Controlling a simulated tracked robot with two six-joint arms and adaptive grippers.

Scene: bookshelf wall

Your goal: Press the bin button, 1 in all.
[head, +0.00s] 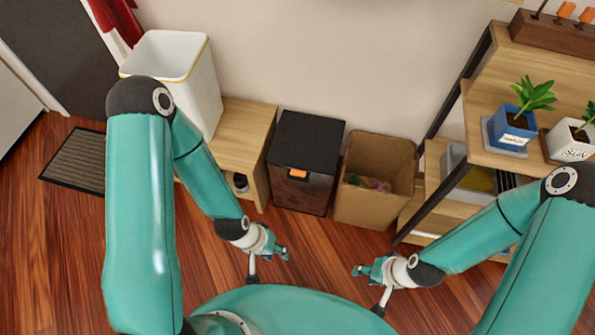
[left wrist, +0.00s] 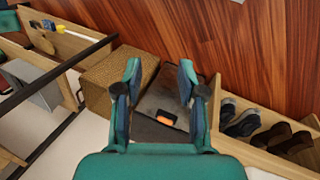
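The bin (head: 308,165) is a dark box with a black lid, standing against the wall in the head view. An orange button (head: 298,174) sits on its front, near the top. In the left wrist view the button (left wrist: 166,118) shows between the fingers, with the bin (left wrist: 162,98) around it. My left gripper (head: 284,253) is open and empty, in front of the bin and apart from it. In the left wrist view its two fingers (left wrist: 160,75) are spread. My right gripper (head: 360,270) is to the right, empty, in front of the wicker basket; its fingers are small in the head view.
A wicker basket (head: 347,207) with small coloured things in it stands right of the bin. A wooden shoe bench (head: 243,140) bearing a white container (head: 205,95) stands left. A shelf (head: 497,85) with potted plants is at right. Floor before the bin is clear.

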